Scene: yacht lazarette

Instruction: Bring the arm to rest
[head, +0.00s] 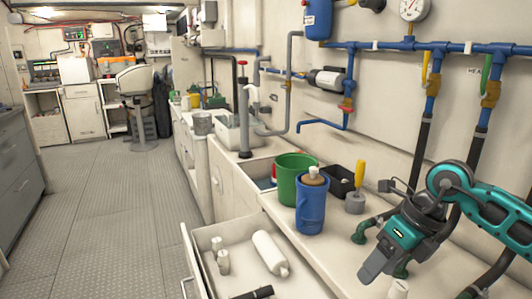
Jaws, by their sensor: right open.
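My right arm comes in from the right edge, teal and dark grey. Its gripper (374,268) hangs over the counter at the lower right, its fingers pointing down and to the left. It is open, and I see nothing held in it. A small white bottle or cap (398,290) is just below and right of the fingers, at the bottom edge of the picture. I cannot tell how far apart they are. My left gripper is not in view.
A blue jug (311,210), a green bucket (292,180) and a yellow-handled tool (359,175) stand on the counter (340,250) left of the gripper. An open drawer (205,235) juts out below. Blue pipes (400,47) run along the wall. The floor (95,215) is clear.

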